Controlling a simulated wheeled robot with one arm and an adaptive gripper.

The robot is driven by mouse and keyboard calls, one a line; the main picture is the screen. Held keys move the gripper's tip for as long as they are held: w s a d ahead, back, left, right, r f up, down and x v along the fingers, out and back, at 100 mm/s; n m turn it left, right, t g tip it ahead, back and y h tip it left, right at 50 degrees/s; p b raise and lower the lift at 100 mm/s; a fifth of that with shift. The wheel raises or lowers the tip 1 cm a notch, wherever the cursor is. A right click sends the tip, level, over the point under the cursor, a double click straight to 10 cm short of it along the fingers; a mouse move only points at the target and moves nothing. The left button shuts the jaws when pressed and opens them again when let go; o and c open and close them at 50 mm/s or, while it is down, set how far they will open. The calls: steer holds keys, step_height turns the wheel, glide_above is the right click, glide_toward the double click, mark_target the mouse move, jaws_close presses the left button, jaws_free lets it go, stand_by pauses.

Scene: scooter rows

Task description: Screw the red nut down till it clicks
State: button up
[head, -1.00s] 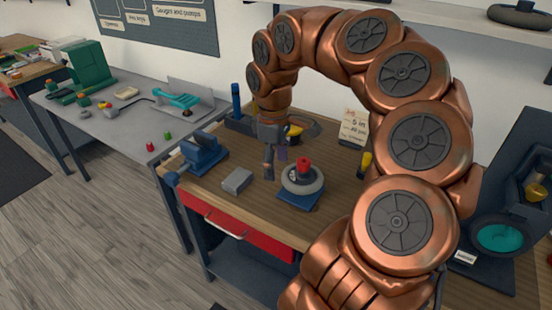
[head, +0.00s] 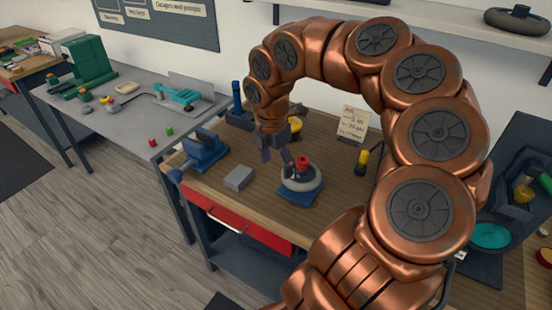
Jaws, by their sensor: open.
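The red nut (head: 303,161) sits on top of a grey wheel-like part (head: 301,180), which rests on a blue base plate (head: 298,196) on the wooden bench. My gripper (head: 276,159) points down, just left of the red nut and a little behind it. Its two fingers are spread apart with nothing between them. One finger is close to the nut; I cannot tell whether it touches. The thread under the nut is hidden.
A grey block (head: 238,178) and a blue vise (head: 204,151) stand left of the wheel. A yellow-handled tool (head: 362,161) stands to its right, and a note card (head: 353,125) behind. The bench front before the blue plate is clear.

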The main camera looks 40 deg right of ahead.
steer(key=shift+n, duration=1.1)
